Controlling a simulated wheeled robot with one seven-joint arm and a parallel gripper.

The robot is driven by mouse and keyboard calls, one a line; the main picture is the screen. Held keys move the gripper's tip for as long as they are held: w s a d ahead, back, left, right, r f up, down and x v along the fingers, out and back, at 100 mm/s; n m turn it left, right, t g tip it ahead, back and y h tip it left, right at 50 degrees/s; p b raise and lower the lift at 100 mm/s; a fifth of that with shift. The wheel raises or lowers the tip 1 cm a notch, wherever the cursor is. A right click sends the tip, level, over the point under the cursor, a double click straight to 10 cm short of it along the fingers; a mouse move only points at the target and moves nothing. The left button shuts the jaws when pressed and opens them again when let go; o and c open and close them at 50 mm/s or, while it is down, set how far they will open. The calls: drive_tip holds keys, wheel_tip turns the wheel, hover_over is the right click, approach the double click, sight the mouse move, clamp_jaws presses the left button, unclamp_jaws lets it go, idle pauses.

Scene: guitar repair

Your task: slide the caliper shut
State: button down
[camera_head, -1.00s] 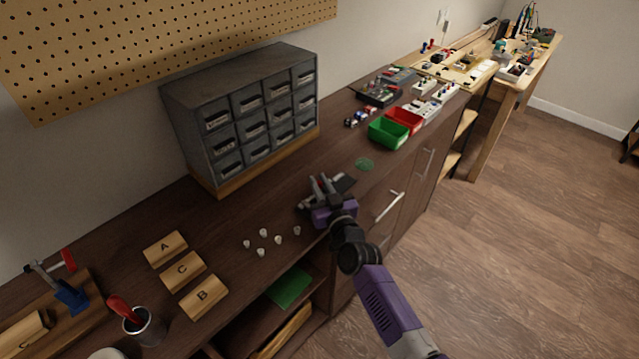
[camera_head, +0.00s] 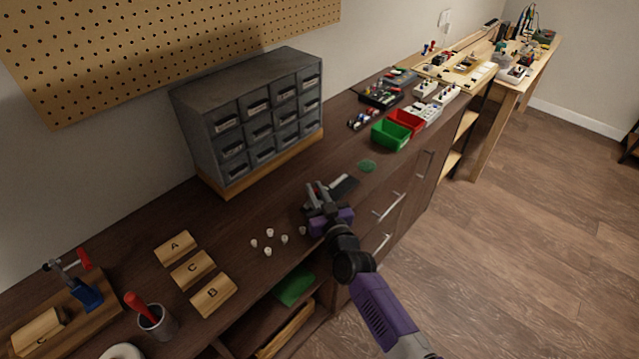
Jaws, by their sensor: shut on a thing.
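My gripper (camera_head: 319,193) is low over the dark worktop, near its front edge. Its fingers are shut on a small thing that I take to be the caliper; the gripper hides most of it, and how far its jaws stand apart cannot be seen. A dark flat piece (camera_head: 344,187) lies just right of the fingers; I cannot tell whether it belongs to the caliper.
Several small white knobs (camera_head: 269,233) lie left of my gripper. Wooden blocks marked A (camera_head: 176,247), C (camera_head: 192,269) and B (camera_head: 213,295) lie further left. A grey drawer cabinet (camera_head: 250,120) stands behind. A green bin (camera_head: 390,134) and red bin (camera_head: 408,121) stand right.

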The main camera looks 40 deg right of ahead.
drive_tip(key=shift+a+f, duration=0.1)
drive_tip(key=shift+a, duration=0.5)
drive_tip(key=c, duration=1.4)
unclamp_jaws()
drive_tip(key=shift+a, duration=0.1)
drive_tip(key=p+v, duration=0.1)
drive_tip(key=v, duration=0.6)
drive_tip(key=shift+s+a+p, duration=0.1)
drive_tip(key=shift+s+p, duration=0.2)
drive_tip(key=shift+p, duration=0.05)
